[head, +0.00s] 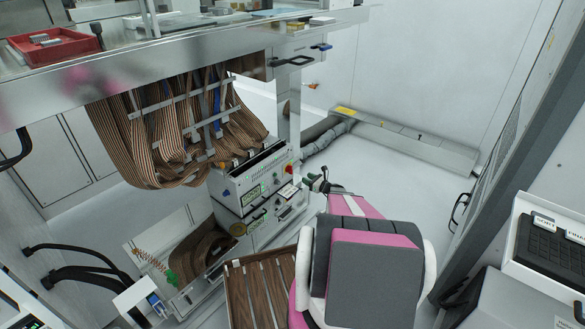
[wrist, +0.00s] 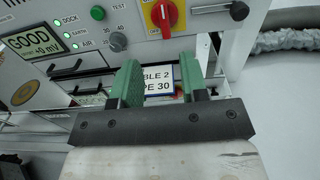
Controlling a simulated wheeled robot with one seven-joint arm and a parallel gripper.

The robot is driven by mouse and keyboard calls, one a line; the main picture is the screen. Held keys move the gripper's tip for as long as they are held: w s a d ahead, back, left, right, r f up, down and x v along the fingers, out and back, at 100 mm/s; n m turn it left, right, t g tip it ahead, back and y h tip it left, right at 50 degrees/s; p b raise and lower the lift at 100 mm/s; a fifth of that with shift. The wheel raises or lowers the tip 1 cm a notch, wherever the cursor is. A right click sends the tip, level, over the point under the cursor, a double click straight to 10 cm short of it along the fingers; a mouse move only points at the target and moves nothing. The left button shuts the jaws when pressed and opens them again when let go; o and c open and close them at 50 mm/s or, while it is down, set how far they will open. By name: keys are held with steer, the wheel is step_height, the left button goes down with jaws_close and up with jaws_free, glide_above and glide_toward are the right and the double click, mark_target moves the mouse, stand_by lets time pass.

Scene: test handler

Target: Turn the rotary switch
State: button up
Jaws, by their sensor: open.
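The rotary switch (wrist: 163,14) is a red knob on a yellow plate, at the top middle of the wrist view, partly cut off by the frame edge. In the head view it is a small red spot (head: 289,168) at the right end of the panel. My gripper (wrist: 158,78) has green finger pads, spread apart with nothing between them. It is below the switch in the wrist view and apart from it. In the head view my gripper (head: 319,183) is small, just right of the panel, partly hidden by my arm.
The instrument panel (wrist: 90,20) carries a GOOD display (wrist: 38,46), indicator lights and a green TEST button (wrist: 117,13). A white label (wrist: 158,80) shows behind the fingers. Ribbon cables (head: 165,135) hang above the unit. A grey hose (head: 325,135) runs along the floor behind.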

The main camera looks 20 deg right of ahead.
mark_target(292, 170)
steer(key=x, duration=1)
steer(key=shift+w, duration=0.5)
jaws_close()
